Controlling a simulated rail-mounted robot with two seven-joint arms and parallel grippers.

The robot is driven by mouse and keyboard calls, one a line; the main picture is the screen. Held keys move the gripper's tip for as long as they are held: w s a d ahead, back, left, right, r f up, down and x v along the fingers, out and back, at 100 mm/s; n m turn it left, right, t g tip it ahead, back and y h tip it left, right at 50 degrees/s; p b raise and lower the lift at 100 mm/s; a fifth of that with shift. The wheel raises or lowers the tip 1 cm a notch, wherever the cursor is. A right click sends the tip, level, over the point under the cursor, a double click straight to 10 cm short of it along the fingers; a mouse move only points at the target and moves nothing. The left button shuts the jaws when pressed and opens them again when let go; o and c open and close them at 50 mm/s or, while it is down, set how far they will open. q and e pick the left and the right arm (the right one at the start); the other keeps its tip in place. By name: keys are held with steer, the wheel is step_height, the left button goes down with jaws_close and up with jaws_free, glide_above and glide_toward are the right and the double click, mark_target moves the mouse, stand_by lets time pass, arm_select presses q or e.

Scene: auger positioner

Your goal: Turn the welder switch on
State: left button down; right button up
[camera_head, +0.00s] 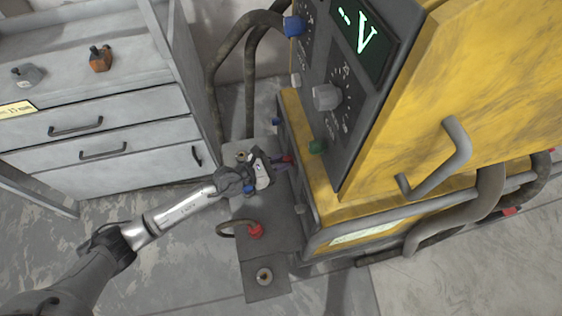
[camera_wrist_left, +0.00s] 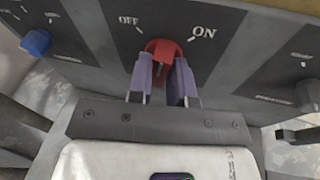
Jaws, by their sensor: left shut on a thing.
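The yellow welder (camera_head: 440,120) stands at the right in the head view, its dark front panel facing left. Its red switch (camera_wrist_left: 164,48) sits between the OFF and ON labels in the left wrist view, with OFF at left and ON at right. I cannot tell exactly which label it points to. My left gripper (camera_wrist_left: 164,85) is shut on the red switch, one purple-grey finger on each side. In the head view my left gripper (camera_head: 280,164) reaches the low front of the welder, and the switch (camera_head: 288,158) is mostly hidden. My right gripper is not in view.
A grey drawer cabinet (camera_head: 110,135) stands at the left with an orange item (camera_head: 100,58) on top. Thick cables (camera_head: 222,70) hang by the welder. A lit display (camera_head: 362,35) and a grey knob (camera_head: 327,97) are above the switch. A blue knob (camera_wrist_left: 36,43) lies left of it.

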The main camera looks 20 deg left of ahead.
arm_select(q)
steer(key=m+t+b, duration=0.1)
steer(key=m+b, duration=0.1)
steer(key=m, duration=0.1)
steer(key=m+t+b, duration=0.1)
steer(key=m+b, duration=0.1)
steer(key=m, duration=0.1)
steer(key=shift+f+h+b, duration=0.1)
steer(key=shift+h+b, duration=0.2)
steer(key=shift+b, duration=0.05)
stand_by(0.5)
steer(key=c, duration=1.1)
jaws_free()
steer(key=shift+o, duration=0.2)
steer(key=shift+s, duration=0.1)
steer(key=v, duration=1.3)
steer(key=shift+s+a+b, duration=0.25)
steer(key=shift+b, duration=0.2)
